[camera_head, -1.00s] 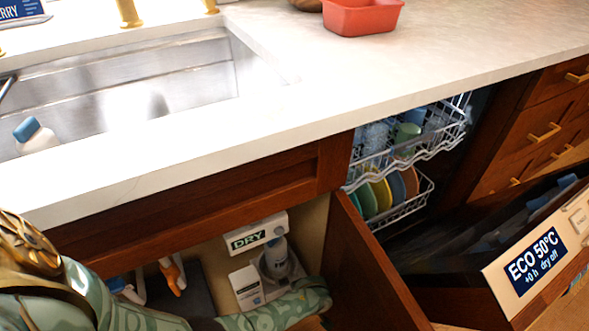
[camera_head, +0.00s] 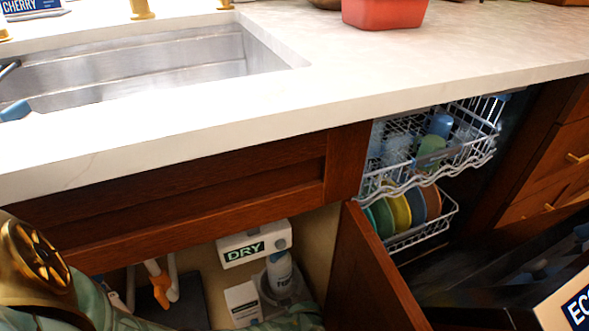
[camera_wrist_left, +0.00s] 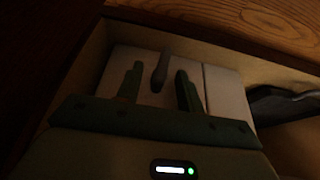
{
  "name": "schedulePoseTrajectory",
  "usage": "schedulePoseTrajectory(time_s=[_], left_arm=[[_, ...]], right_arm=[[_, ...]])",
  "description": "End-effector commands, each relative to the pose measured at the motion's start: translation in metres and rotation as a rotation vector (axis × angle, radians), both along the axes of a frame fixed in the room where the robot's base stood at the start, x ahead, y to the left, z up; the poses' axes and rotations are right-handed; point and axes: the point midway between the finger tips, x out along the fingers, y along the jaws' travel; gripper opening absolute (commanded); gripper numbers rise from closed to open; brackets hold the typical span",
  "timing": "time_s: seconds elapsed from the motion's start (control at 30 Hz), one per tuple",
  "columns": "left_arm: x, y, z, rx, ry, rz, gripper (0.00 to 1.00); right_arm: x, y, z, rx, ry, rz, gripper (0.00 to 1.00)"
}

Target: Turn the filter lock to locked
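The wrist view is dark. My left gripper (camera_wrist_left: 159,74) is open in front of a white box-like unit (camera_wrist_left: 223,90). A short dark lever (camera_wrist_left: 160,72) stands out between its two fingertips, with a gap visible on each side. This lever may be the filter lock; I see no lock markings on it. In the head view my left arm comes in at the lower left, but its gripper is out of sight. My right gripper is in neither view.
Under the sink are a white box marked DRY (camera_head: 253,245), a bottle (camera_head: 279,272), a small carton (camera_head: 242,301) and an orange-headed brush (camera_head: 160,284). An open cabinet door (camera_head: 372,280) stands beside the dishwasher racks (camera_head: 425,232). The counter edge (camera_head: 200,130) overhangs the cabinet.

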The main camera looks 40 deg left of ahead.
Motion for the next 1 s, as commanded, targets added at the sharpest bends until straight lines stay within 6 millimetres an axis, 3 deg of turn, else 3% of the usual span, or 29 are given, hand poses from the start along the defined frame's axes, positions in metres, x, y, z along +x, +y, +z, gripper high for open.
schedulePoseTrajectory(time_s=[0.03,0.1,0.13,0.73,0.77,0.8,1.0], left_arm=[[0.0,0.0,0.0,0.0,0.0,0.0,0.23],[0.0,-0.0001,0.0,0.0,0.0,0.0,0.04],[0.0,-0.0001,0.0,0.0,0.0,0.0,0.0],[0.0025,-0.0015,-0.0005,0.047,0.116,0.0,0.0],[0.0025,-0.0015,-0.0005,0.047,0.116,0.0,0.26],[0.0025,-0.0015,-0.0005,0.047,0.116,0.0,0.38],[0.0023,-0.0014,-0.0005,0.047,0.116,0.0,0.4]], right_arm=[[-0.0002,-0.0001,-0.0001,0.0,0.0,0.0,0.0],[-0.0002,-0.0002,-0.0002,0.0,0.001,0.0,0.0],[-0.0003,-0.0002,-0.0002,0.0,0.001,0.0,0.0],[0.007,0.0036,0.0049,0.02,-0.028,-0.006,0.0],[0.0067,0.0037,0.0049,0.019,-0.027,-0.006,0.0],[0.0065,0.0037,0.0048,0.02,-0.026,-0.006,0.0],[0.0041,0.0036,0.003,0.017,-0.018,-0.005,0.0]])
